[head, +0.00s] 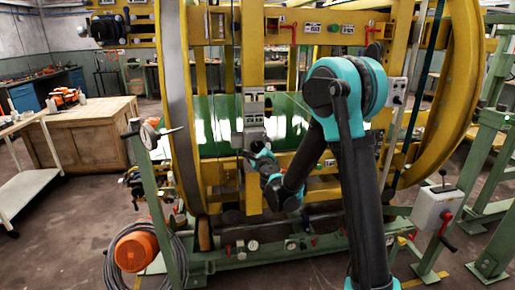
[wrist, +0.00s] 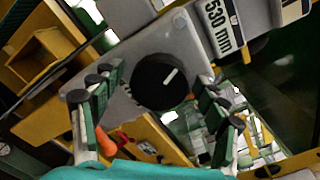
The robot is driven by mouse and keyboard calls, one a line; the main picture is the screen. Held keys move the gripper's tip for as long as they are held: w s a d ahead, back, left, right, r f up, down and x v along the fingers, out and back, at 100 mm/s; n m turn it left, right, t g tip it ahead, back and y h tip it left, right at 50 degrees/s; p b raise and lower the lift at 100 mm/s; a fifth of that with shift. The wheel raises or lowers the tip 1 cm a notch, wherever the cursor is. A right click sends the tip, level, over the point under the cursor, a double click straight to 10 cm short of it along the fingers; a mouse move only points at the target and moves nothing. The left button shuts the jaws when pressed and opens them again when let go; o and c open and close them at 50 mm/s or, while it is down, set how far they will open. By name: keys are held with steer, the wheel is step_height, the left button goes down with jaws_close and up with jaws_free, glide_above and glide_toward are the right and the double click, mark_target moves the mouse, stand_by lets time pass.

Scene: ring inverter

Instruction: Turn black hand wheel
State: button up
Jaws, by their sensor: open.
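A black round hand wheel (wrist: 161,81) with a white mark on its face sits on a light grey plate (wrist: 190,30) in the wrist view. My gripper (wrist: 157,84) is open, with one finger left of the wheel and one right of it. Gaps show between both fingers and the wheel, so they do not appear to touch it. In the head view my gripper (head: 258,158) is at the lower part of the grey labelled unit (head: 253,122) on the yellow upright. The wheel cannot be made out there.
A "530 mm" label (wrist: 221,25) is beside the wheel. A large yellow ring frame (head: 455,100) surrounds the work area. A grey switch box (head: 434,208) is at right.

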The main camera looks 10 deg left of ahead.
steer(key=shift+c, duration=0.4)
steer(key=c, duration=1.1)
steer(key=shift+m, duration=0.4)
